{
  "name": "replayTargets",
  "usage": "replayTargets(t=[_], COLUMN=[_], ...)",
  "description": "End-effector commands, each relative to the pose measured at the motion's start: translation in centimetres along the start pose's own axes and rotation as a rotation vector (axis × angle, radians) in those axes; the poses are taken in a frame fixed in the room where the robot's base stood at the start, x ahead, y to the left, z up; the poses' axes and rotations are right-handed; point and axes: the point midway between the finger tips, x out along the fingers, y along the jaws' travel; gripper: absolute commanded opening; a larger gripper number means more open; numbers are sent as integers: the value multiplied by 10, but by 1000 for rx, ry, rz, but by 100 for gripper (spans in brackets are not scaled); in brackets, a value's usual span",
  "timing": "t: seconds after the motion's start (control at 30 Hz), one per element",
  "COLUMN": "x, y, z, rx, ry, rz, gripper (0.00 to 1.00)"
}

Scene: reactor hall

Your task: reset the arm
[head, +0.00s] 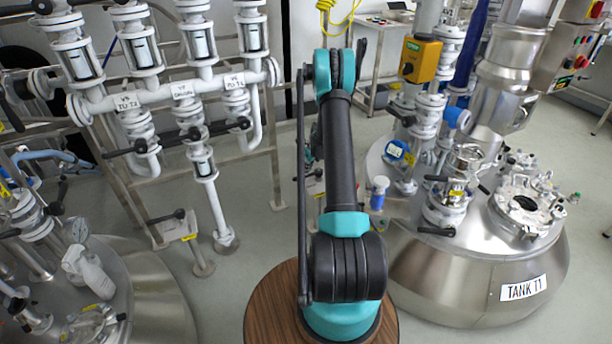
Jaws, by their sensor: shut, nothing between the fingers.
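My arm (341,150), teal and black, rises from the round wooden top (262,318) at the bottom centre. Its long black link runs up the picture to a teal joint (335,72) near the top centre. The part of the arm beyond that joint is mostly hidden behind the link. My gripper cannot be made out in this view, and nothing held by the arm can be seen.
A steel tank labelled TANK T1 (480,285) stands close on the right, with valves and an open port on top. White valved piping (150,97) on a frame stands left. Another steel vessel (150,290) is lower left. A steel table (378,45) stands behind.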

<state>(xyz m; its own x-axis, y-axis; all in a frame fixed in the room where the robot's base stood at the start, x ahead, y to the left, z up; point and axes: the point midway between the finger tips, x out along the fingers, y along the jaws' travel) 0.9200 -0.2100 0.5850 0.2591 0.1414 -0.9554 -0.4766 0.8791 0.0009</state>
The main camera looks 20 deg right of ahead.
Motion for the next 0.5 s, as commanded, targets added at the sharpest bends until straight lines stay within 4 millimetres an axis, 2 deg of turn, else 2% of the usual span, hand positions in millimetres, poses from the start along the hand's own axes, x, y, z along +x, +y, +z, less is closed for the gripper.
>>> replayTargets(t=[0.33, 0.43, 0.5], x=[-18, -39, -60], y=[5, 17, 29], z=[2, 7, 9], rx=[-34, -125, -222], ry=[0, 2, 4], rz=[-2, -7, -14], gripper=[0, 0, 0])
